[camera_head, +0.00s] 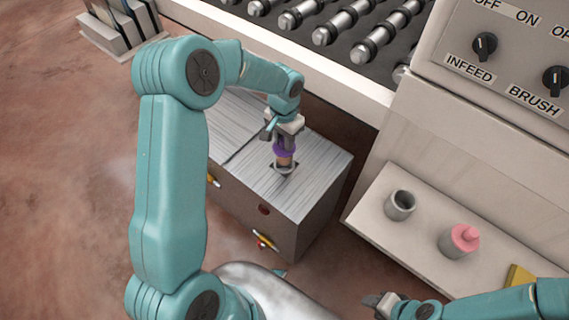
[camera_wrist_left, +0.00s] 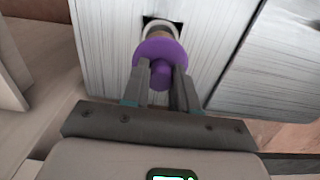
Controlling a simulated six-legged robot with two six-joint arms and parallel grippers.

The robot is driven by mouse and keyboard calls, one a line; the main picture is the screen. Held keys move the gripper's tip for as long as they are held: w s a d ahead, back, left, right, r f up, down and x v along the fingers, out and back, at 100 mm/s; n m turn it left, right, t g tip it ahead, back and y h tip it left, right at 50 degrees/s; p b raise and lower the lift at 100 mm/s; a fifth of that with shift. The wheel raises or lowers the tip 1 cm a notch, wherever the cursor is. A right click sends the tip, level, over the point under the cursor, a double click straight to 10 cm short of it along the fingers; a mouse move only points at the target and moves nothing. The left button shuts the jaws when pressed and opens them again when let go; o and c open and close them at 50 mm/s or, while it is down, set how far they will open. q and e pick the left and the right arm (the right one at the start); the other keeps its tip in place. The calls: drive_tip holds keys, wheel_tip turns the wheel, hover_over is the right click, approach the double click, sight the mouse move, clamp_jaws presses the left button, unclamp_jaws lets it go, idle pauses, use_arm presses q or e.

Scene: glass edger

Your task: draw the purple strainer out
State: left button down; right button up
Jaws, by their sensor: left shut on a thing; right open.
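The purple strainer (camera_head: 284,149) is at the square opening in the top of the metal box (camera_head: 318,165). Its purple flange and knob (camera_wrist_left: 160,50) show large in the left wrist view, with a tan part below the flange over a pale ring in the opening. My left gripper (camera_head: 284,131) is shut on the strainer's knob from above. How much of the strainer is still inside the box is hidden. My right gripper (camera_head: 382,302) is open and empty at the bottom of the head view, far from the box.
A grey cup (camera_head: 400,205) and a pink-topped cup (camera_head: 459,241) stand on the pale ledge (camera_head: 395,247) at right. A yellow block (camera_head: 519,277) lies near its end. The roller conveyor (camera_head: 330,32) and control panel (camera_head: 510,50) rise behind. Yellow-handled valves (camera_head: 265,240) stick out of the box front.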

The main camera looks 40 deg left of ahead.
use_arm(q)
wheel_tip(320, 180, up, 4)
drive_tip(key=p, duration=0.2)
drive_tip(key=shift+p, duration=0.35)
